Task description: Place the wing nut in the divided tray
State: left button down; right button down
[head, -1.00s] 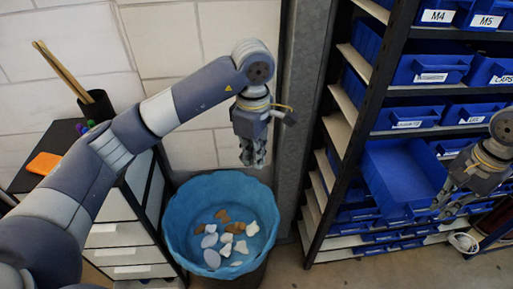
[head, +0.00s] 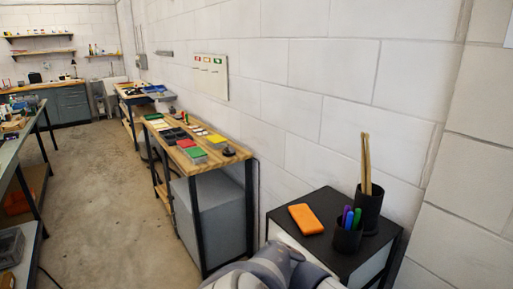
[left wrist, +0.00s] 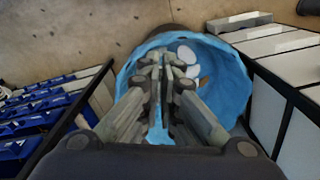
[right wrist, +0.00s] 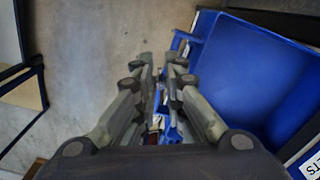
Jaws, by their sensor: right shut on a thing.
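I cannot make out the wing nut in any view. A dark tray (head: 175,135) lies on the wooden bench in the head view; its compartments are too small to tell. My right gripper (right wrist: 160,62) is at the front of a pulled-out blue drawer (right wrist: 250,75) and appears shut on its handle, which the fingers mostly hide. The drawer's visible floor looks empty. My left gripper (left wrist: 161,60) has its fingertips together, with nothing seen between them, above the blue-lined bin (left wrist: 232,75). Neither gripper shows in the head view.
A black-topped cabinet (head: 285,220) carries an orange case (head: 305,218) and pen cups (head: 348,238). The wooden bench (head: 150,122) stands along the wall with red, green and yellow things. Blue drawers (left wrist: 40,120) fill a rack in the left wrist view. Open floor (head: 105,190) lies left of the bench.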

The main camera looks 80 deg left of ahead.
jog(key=s+a+f+n, duration=0.4)
jog(key=s+a+f, duration=0.2)
jog(key=s, duration=0.3)
jog(key=s+a+f+n, duration=0.5)
jog(key=s+a+f, duration=0.1)
jog(key=s+f, duration=0.2)
jog(key=shift+s+a+f+n, duration=0.2)
jog(key=shift+s+f+n, duration=0.1)
jog(key=shift+s+f, duration=0.15)
jog(key=shift+d, duration=0.1)
